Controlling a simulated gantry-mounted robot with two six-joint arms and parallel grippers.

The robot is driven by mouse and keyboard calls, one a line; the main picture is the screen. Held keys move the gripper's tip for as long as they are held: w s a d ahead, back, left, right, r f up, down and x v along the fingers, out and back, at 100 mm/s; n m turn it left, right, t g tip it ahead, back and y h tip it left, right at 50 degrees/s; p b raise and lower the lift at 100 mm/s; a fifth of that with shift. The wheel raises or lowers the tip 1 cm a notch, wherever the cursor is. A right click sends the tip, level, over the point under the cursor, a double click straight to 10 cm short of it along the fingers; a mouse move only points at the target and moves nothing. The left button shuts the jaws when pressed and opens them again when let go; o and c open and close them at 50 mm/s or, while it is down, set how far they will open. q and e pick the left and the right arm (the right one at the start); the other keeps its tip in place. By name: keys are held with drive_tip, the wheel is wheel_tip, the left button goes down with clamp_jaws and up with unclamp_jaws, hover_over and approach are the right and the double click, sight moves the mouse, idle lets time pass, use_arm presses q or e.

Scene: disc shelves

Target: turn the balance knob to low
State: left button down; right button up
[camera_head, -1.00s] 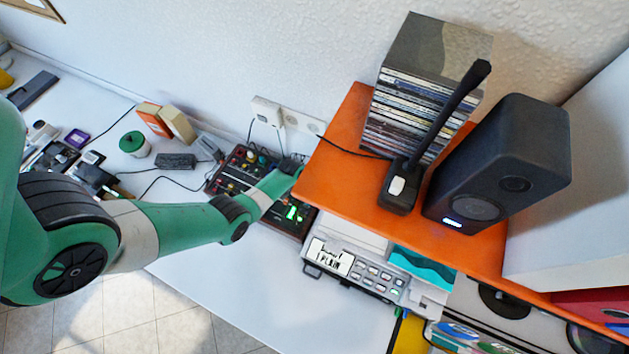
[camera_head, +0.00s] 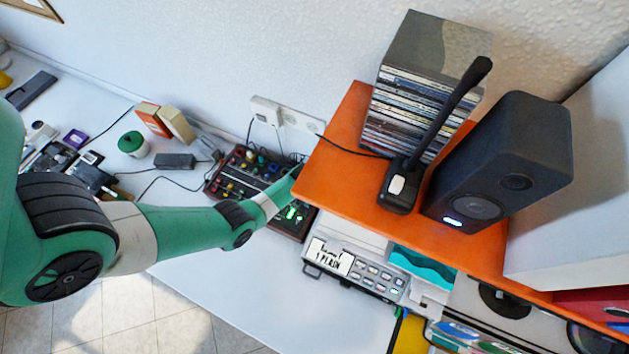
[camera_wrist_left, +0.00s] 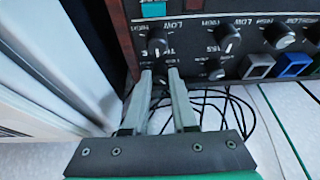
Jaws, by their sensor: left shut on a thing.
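The black mixer panel (camera_head: 226,187) with many knobs and a green-lit display lies on the white desk, partly under the orange shelf. My left arm reaches over it, and its gripper is hidden by the shelf edge in the head view. In the left wrist view my left gripper (camera_wrist_left: 161,76) has its two grey fingers close together on a small dark knob low on the panel, mostly hidden between the fingertips. Another dark knob (camera_wrist_left: 157,47) stands just beyond them. Labels including LOW appear upside down. I cannot read which knob is balance. My right gripper is not in view.
The orange shelf (camera_head: 335,190) overhangs the panel's right side and carries a disc stack (camera_head: 425,90), a microphone (camera_head: 398,190) and a speaker (camera_head: 505,165). A grey printer-like device (camera_head: 350,268) sits beneath. In the wrist view, loose black cables (camera_wrist_left: 225,108) lie behind the fingers.

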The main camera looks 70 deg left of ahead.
use_arm(q)
drive_tip(key=n+g, duration=0.1)
drive_tip(key=n, duration=0.1)
drive_tip(key=shift+w+d+n+y, duration=0.1)
drive_tip(key=shift+n+y, duration=0.2)
drive_tip(key=shift+n, duration=0.1)
drive_tip(key=shift+w+n+g+y, duration=0.1)
drive_tip(key=shift+n+g+y, duration=0.45)
drive_tip(key=shift+n, duration=1.65)
drive_tip(key=shift+g+h, duration=0.25)
drive_tip(key=shift+g, duration=0.1)
drive_tip(key=c, duration=1)
unclamp_jaws()
